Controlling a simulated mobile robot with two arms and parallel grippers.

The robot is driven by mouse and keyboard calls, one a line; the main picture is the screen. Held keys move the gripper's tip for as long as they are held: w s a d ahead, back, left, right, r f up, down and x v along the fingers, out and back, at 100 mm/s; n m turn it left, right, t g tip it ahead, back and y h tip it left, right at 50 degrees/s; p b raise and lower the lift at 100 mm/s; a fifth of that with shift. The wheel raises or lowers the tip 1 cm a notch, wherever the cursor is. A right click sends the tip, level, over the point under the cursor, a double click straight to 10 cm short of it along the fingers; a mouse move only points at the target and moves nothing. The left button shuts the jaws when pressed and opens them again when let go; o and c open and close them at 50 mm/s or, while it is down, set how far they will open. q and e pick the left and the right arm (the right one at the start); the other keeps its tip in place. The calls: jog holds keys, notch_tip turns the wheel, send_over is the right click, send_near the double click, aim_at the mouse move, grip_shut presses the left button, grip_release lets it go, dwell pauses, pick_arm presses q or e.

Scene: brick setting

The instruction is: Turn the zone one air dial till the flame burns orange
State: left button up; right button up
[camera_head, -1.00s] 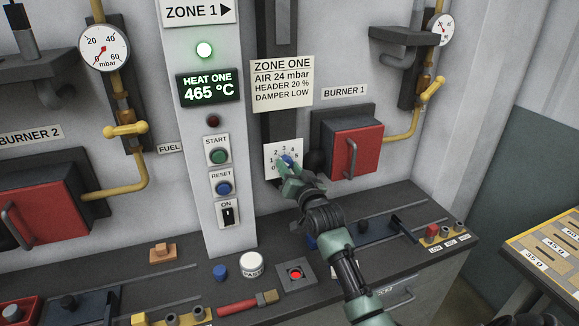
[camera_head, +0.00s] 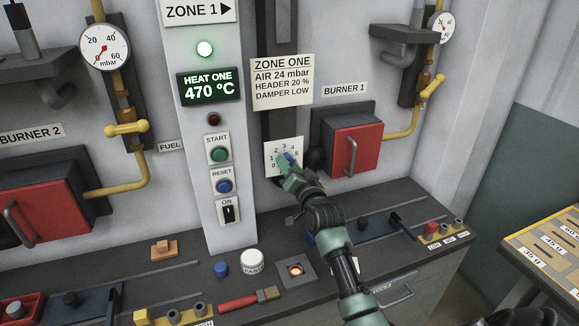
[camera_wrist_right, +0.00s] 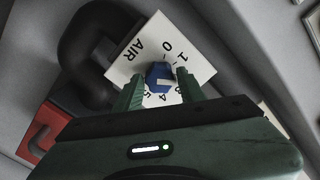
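The zone one air dial is a white plate (camera_head: 271,153) with numbers and a blue knob (camera_head: 290,158), on the dark pipe below the ZONE ONE sign. In the right wrist view the blue knob (camera_wrist_right: 158,77) has a pale pointer mark; its exact setting is hard to read. My right gripper (camera_head: 287,169) is at the dial; in the wrist view its two green fingers (camera_wrist_right: 160,88) close around the knob's sides. The flame (camera_head: 296,270) in the square sight window on the bench glows orange with a pale centre. My left gripper is out of view.
The ZONE ONE sign (camera_head: 282,82) reads air 24 mbar, header 20 %, damper low. The heat display (camera_head: 209,88) reads 470 °C. The red burner 1 box (camera_head: 356,150) stands close right of the dial.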

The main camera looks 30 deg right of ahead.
jog(key=shift+o, duration=0.9)
jog(key=b+v, duration=0.2)
jog(key=v, duration=0.6)
jog(key=shift+w+d, duration=0.1)
